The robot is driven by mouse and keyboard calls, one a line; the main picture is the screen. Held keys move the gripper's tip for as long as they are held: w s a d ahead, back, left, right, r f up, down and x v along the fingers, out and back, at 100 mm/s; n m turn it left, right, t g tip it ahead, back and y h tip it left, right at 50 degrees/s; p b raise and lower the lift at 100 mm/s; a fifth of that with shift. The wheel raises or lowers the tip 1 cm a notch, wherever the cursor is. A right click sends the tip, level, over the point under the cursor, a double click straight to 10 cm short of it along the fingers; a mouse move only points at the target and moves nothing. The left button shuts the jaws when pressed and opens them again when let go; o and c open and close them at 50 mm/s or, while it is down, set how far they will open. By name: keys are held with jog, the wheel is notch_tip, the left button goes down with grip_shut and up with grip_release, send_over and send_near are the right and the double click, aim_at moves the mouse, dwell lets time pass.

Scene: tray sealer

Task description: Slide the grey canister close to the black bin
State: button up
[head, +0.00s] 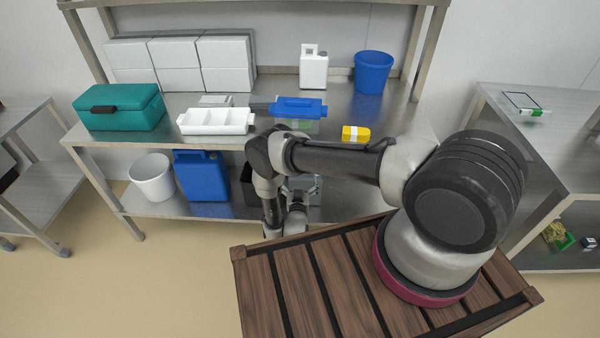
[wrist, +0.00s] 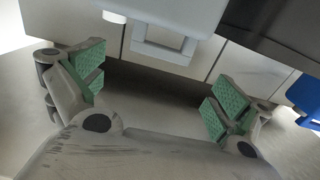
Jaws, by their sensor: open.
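The grey canister (head: 314,192) stands on the lower shelf, partly hidden behind my arm in the head view. In the wrist view its pale body and looped handle (wrist: 165,43) show at the top, ahead of my fingers. The black bin (head: 247,184) is left of the canister in the head view, partly covered by my arm. In the wrist view the black bin (wrist: 280,32) fills the upper right, close beside the canister; any gap is hard to judge. My gripper (wrist: 156,92) is open, its green pads apart with nothing between them.
A blue canister (head: 201,177) and white bucket (head: 152,178) stand left of the bin on the lower shelf. The upper shelf holds a teal box (head: 119,107), a white tray (head: 215,121), a blue bucket (head: 373,72) and a yellow item (head: 356,134), just above my arm.

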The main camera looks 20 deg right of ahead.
jog(key=shift+v, duration=1.4)
